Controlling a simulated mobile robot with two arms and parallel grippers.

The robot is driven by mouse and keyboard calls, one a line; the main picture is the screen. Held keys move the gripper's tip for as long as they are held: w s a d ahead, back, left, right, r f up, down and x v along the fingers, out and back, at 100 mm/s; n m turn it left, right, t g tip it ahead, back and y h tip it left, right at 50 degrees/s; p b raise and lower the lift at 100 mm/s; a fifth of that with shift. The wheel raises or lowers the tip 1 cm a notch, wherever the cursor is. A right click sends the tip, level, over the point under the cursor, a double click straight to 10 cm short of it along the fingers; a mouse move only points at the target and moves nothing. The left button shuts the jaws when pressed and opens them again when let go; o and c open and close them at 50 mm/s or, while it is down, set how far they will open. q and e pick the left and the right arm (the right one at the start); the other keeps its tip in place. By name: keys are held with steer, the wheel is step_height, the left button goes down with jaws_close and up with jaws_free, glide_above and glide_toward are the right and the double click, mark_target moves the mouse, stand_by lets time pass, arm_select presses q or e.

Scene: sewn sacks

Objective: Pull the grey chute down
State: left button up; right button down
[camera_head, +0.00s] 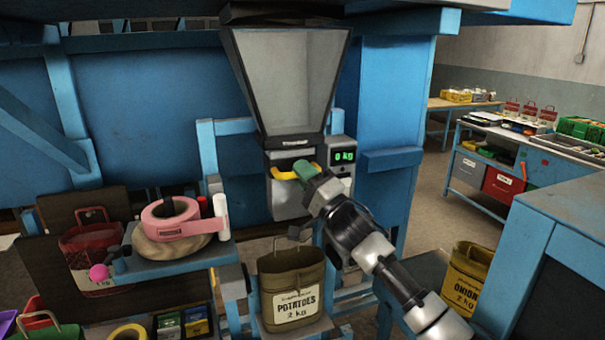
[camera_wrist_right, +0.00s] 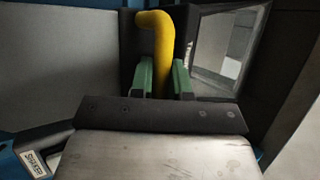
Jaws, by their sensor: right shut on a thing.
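The grey chute (camera_head: 286,203) sits under the wide grey hopper (camera_head: 290,75), with a yellow handle (camera_head: 284,174) across its front. My right gripper (camera_head: 305,169), with green fingers, is shut on this handle. In the right wrist view the yellow handle (camera_wrist_right: 160,45) stands between the two green fingers (camera_wrist_right: 162,80). An open olive sack (camera_head: 290,290) labelled potatoes, 2 kg, stands upright below the chute. My left gripper is not in view.
A scale display (camera_head: 344,157) reads 0 kg beside the chute. A blue shelf (camera_head: 175,262) with a pink tape roll (camera_head: 171,215) is at left. An onion sack (camera_head: 465,280) stands at right, past my right arm. Blue posts flank the chute.

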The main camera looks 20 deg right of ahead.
step_height(320, 180, down, 16)
steer(key=b, duration=0.7)
steer(key=shift+b, duration=0.4)
steer(key=shift+f, duration=0.4)
steer(key=c, duration=1.3)
jaws_free()
steer(key=shift+o, duration=1)
steer(key=b+v, duration=0.3)
steer(key=v, duration=0.7)
steer(key=shift+s+d+f, duration=0.15)
steer(key=shift+s+d, duration=0.05)
steer(key=shift+s, duration=0.1)
